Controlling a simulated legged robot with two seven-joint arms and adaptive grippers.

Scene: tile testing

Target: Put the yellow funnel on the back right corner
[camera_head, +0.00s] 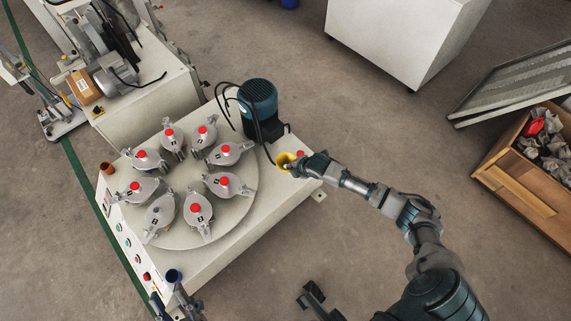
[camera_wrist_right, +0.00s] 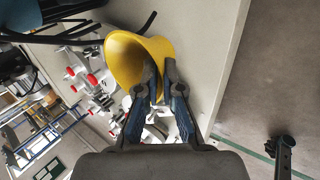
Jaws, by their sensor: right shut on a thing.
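The yellow funnel (camera_head: 282,158) is at the right-hand corner area of the white machine top (camera_head: 250,222), beside the blue-green motor. My right gripper (camera_head: 293,164) is at its right side in the head view. In the right wrist view, the fingers (camera_wrist_right: 160,88) are closed on the wall of the yellow funnel (camera_wrist_right: 125,58), whose wide mouth faces left. I cannot tell whether the funnel touches the surface. My left gripper (camera_head: 176,301) is at the bottom edge, just below a blue cup-like piece (camera_head: 173,275) on the front corner; its fingers are too cut off to judge.
A round plate (camera_head: 185,232) carries several grey clamps with red knobs. The motor (camera_head: 258,100) and black cables stand behind the funnel. An orange-brown cup (camera_head: 107,168) sits on the left corner. A small red piece (camera_head: 301,154) shows beside my right gripper. A wooden crate (camera_head: 520,180) stands far right.

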